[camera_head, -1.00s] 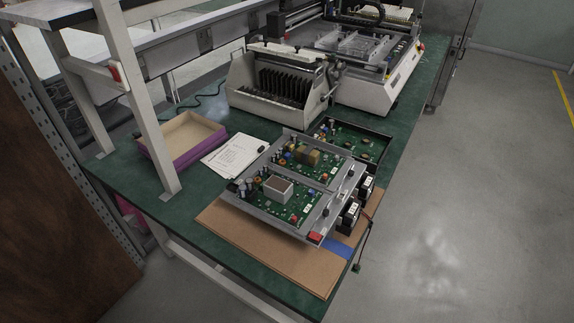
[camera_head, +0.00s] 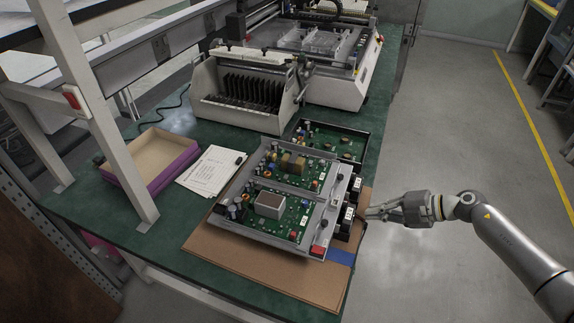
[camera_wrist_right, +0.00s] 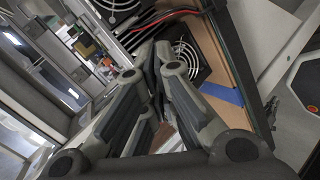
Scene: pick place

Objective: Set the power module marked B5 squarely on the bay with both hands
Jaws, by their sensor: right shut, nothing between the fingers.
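Black modules with white labels stand along the right side of a grey metal chassis (camera_head: 322,243) holding green circuit boards. The nearer one is a black module (camera_head: 344,222); another black module (camera_head: 354,189) is behind it. Their markings are too small to read, so I cannot tell which is B5 or which part is the bay. My right gripper (camera_head: 370,213) is shut and empty, just right of the nearer module; contact cannot be told. In the right wrist view, the shut fingers (camera_wrist_right: 160,75) point toward black housings with round fan grilles (camera_wrist_right: 188,57). My left gripper is out of view.
The chassis lies on a brown mat (camera_head: 300,281) with a blue strip (camera_head: 342,256), near the green bench's right edge. A purple-sided tray (camera_head: 151,166) and papers (camera_head: 211,171) lie left. A rack machine (camera_head: 245,95) stands behind. Open floor lies right.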

